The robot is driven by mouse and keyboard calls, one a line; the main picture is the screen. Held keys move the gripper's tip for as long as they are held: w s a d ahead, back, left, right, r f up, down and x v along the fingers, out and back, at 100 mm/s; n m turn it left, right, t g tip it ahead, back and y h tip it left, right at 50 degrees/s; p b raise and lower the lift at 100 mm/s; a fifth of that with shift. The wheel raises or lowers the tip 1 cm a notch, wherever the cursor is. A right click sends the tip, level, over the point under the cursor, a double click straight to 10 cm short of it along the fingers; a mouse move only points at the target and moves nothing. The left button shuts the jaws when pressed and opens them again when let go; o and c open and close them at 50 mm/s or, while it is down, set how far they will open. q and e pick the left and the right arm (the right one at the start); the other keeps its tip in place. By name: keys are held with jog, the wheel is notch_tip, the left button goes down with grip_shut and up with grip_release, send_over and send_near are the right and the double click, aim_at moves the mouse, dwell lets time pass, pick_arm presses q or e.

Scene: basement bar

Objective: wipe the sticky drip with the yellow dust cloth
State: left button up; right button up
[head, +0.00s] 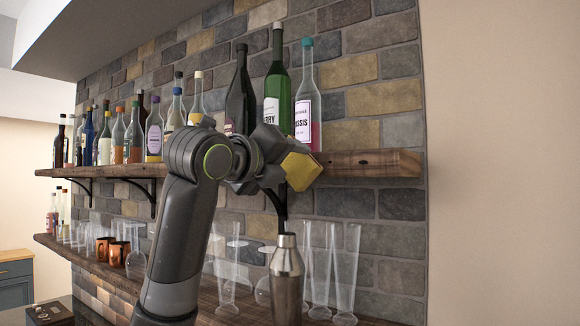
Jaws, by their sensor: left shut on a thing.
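My left gripper (289,165) is raised in front of the upper wooden shelf (372,164), near its right end. It is shut on the yellow dust cloth (301,170), which shows as a folded yellow pad at the gripper's tip. The cloth is at the height of the shelf's front edge, below the green bottle; I cannot tell whether it touches the wood. My right gripper is not in view.
Several bottles stand on the upper shelf, including a green bottle (277,88) and a clear one with pink liquid (308,100) close behind my gripper. A metal shaker (286,280), glasses (347,275) and copper mugs (118,253) stand on the lower shelf. The shelf's right end is clear.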

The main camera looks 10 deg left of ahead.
pick_arm(q)
jog(key=b+v, duration=0.1)
jog(key=v, duration=0.2)
jog(key=shift+s+a, duration=0.25)
jog(key=shift+a, duration=0.1)
jog(key=shift+s+a+b, duration=0.15)
jog(key=shift+s+b, duration=0.2)
jog(key=shift+s, duration=0.35)
jog(key=b+v, duration=0.1)
jog(key=v, duration=0.2)
jog(key=shift+w, duration=0.1)
jog(key=shift+w, duration=0.1)
